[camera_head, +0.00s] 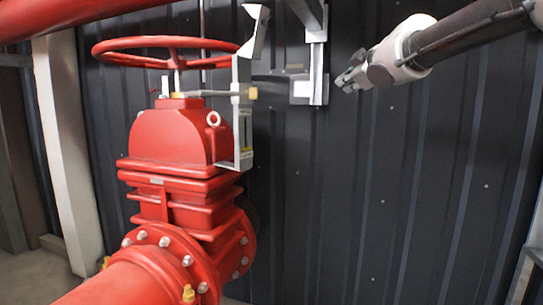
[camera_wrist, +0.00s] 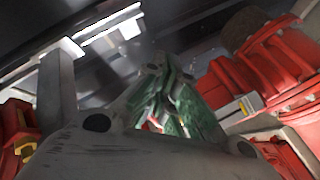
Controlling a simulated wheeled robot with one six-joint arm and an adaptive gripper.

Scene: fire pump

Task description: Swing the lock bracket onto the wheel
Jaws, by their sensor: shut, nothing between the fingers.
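The red wheel (camera_head: 165,42) lies level on top of the red valve (camera_head: 170,135), at the left in the head view. The grey lock bracket (camera_head: 243,125) stands upright at the valve's right side, and its angled upper end overlaps the wheel's right rim in the picture. I cannot tell whether it touches the rim. My gripper (camera_head: 343,83) is shut and empty, to the right of the bracket and apart from it. In the wrist view my greenish fingers (camera_wrist: 170,112) are close together, and red valve parts show to their right.
A dark ribbed wall (camera_head: 400,190) stands behind. A pale box (camera_head: 302,90) on a vertical post lies between the bracket and my gripper in the picture. A red pipe (camera_head: 60,14) crosses the upper left. A flanged red pipe (camera_head: 140,280) fills the lower left. The lower right looks clear.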

